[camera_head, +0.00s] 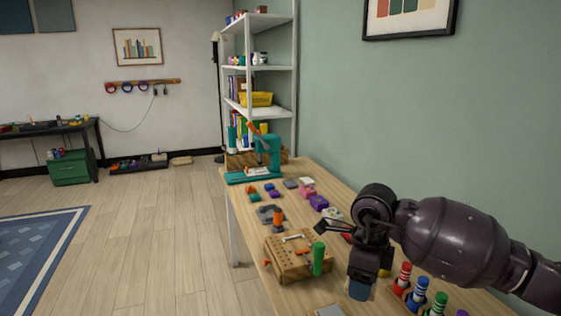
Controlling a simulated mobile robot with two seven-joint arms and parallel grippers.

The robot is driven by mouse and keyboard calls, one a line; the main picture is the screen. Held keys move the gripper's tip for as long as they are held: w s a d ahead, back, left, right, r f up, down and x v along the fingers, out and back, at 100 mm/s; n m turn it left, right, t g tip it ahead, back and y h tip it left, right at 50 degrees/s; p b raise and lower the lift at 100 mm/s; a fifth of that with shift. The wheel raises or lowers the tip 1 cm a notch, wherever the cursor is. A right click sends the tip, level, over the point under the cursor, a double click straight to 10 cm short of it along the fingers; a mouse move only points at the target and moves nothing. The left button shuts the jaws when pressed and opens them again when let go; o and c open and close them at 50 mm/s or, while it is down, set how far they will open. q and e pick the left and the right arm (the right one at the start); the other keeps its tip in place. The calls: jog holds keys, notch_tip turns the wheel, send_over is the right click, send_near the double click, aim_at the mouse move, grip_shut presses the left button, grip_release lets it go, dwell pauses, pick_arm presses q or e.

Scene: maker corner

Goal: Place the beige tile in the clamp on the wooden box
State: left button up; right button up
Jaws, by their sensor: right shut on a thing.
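The wooden box (292,268) stands on the near left of the table, with holes in its top. I cannot identify a beige tile for certain; a flat pale grey piece (329,311) lies at the bottom edge. My left gripper is not in view.
A teal press (268,158) stands at the table's far end. Several small coloured blocks (318,202) lie along the middle. Red, blue and green bottles (420,290) stand in a rack at the near right. The green wall bounds the table's right side.

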aim_at(372, 300)
jog(key=n, duration=0.4)
jog(key=shift+s+a+r+n, duration=0.2)
jog(key=shift+s+n, duration=0.05)
jog(key=shift+n, duration=0.05)
jog(key=n, duration=0.2)
jog(key=s+n, duration=0.1)
jog(key=n, duration=0.2)
jog(key=shift+n, duration=0.3)
jog(key=n, duration=0.2)
jog(key=s+n, duration=0.1)
jog(key=n, duration=0.1)
jog(key=shift+s+d+f, duration=0.1)
jog(key=shift+d+f, duration=0.05)
jog(key=shift+f, duration=0.05)
jog(key=n, duration=0.2)
jog(key=s+n, duration=0.1)
jog(key=n, duration=0.1)
jog(key=s+f+n, duration=0.1)
jog(key=n, duration=0.1)
jog(key=shift+d, duration=0.4)
jog(key=s+d+f+n, duration=0.3)
jog(key=s, duration=0.2)
jog(key=shift+d+f, duration=0.3)
jog(key=shift+d, duration=0.05)
